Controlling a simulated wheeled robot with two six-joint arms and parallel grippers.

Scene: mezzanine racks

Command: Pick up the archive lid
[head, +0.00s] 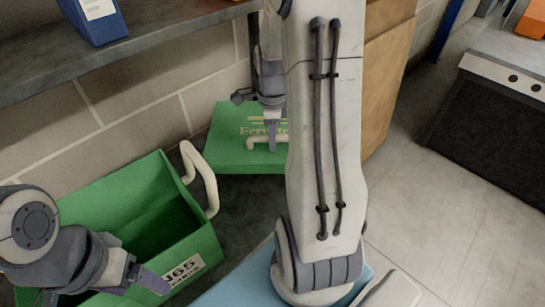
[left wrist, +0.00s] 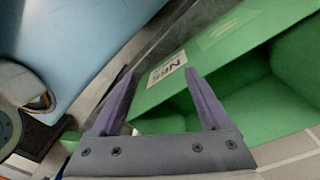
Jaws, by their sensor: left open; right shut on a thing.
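The archive lid (head: 228,150) is a green panel with yellow lettering and a cream handle. It stands out behind the open box in the head view, partly hidden by my right arm. My right gripper (head: 270,138) is shut on the lid at its handle. The open green archive box (head: 190,244) is at the lower left, with a white label and a cream handle at its right end. My left gripper (head: 108,290) is open and empty at the front of the box. In the left wrist view its fingers (left wrist: 163,78) are spread before the labelled green box wall (left wrist: 215,52).
A grey shelf (head: 165,40) with a blue binder (head: 95,20) runs along the block wall above. A light blue surface (head: 235,285) lies at the bottom centre. A brown panel (head: 388,80) and a dark unit (head: 490,125) stand right. Grey floor (head: 430,215) between them is clear.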

